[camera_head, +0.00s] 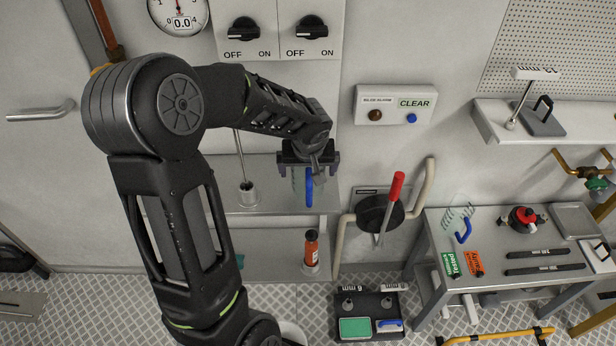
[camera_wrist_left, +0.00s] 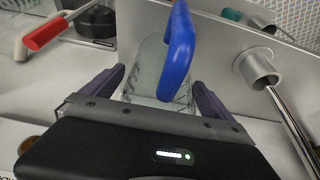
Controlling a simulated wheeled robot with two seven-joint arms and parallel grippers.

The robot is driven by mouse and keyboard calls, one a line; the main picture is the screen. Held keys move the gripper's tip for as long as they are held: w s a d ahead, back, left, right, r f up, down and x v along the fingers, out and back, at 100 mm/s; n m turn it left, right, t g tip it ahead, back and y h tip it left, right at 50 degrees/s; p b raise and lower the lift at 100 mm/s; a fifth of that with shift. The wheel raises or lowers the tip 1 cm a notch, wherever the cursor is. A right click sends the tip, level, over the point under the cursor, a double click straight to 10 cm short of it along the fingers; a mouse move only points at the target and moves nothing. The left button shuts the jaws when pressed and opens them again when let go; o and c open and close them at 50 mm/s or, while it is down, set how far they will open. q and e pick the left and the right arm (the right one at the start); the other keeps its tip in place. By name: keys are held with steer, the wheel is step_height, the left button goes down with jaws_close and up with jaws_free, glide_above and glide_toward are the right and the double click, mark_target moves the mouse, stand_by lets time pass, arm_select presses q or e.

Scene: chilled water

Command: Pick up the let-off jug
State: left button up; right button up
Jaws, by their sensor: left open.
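A clear jug (camera_head: 298,186) with a blue handle stands on the steel shelf (camera_head: 262,200) below my left arm. In the left wrist view the jug (camera_wrist_left: 150,66) is between my two fingers, with its blue handle (camera_wrist_left: 179,52) towards the camera. My left gripper (camera_head: 309,166) is open around the jug's upper part; it also shows in the left wrist view (camera_wrist_left: 160,86). I cannot tell whether either finger touches the jug. Another clear vessel with a blue handle (camera_head: 463,231) stands on the right-hand bench. My right gripper is out of view.
A metal holder (camera_head: 249,193) with a rod stands left of the jug. A red-handled lever (camera_head: 390,204) is on the wall to the right. An orange bottle (camera_head: 311,249) is below the shelf. The bench (camera_head: 490,221) holds tags and a red-topped device.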

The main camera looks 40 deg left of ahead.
arm_select(q)
steer(key=shift+c, duration=0.5)
steer(key=c, duration=1.4)
steer(key=shift+r, duration=0.15)
steer(key=shift+c, duration=0.2)
step_height(320, 180, up, 10)
